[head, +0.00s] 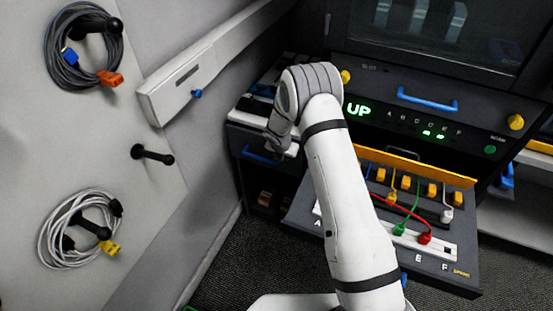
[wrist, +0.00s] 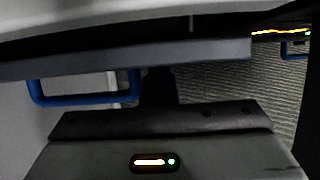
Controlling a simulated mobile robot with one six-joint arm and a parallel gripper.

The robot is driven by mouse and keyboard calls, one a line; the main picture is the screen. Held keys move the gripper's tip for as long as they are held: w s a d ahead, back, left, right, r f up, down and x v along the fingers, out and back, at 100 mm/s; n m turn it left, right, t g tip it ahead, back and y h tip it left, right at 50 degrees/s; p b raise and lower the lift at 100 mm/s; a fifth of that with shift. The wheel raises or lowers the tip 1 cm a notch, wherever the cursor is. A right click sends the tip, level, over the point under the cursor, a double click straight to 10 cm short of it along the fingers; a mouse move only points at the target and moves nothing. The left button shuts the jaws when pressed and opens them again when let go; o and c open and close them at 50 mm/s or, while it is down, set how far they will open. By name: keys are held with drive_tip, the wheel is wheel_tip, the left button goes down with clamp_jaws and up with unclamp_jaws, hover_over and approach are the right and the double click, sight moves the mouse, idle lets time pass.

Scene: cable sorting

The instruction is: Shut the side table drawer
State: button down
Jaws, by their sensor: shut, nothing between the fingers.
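The side table stands left of the console in the head view, with its pale top edge (head: 243,117) partly behind my arm. Its dark drawer (head: 240,143) has a blue handle (head: 262,155). I cannot tell how far the drawer stands out. My gripper (head: 277,146) is at the drawer's front, right of the handle. In the wrist view the drawer's dark edge (wrist: 130,60) runs across, with the blue handle (wrist: 85,100) at left. My gripper (wrist: 158,88) is shut and empty, its dark tip close to that edge; contact is unclear.
The console's open tray (head: 455,265) with coloured plugs lies right of my arm. A blue console handle (head: 427,100) sits above it. The left wall panel holds a dark cable coil (head: 60,75), a white coil (head: 45,235) and an empty peg (head: 155,155). Floor (head: 225,275) shows below the side table.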

drive_tip(key=w, duration=0.1)
drive_tip(key=w+p, duration=0.1)
drive_tip(key=shift+w+d+r, duration=0.1)
drive_tip(key=shift+w+d, duration=0.1)
drive_tip(key=shift+w, duration=0.1)
drive_tip(key=shift+w+r, duration=0.1)
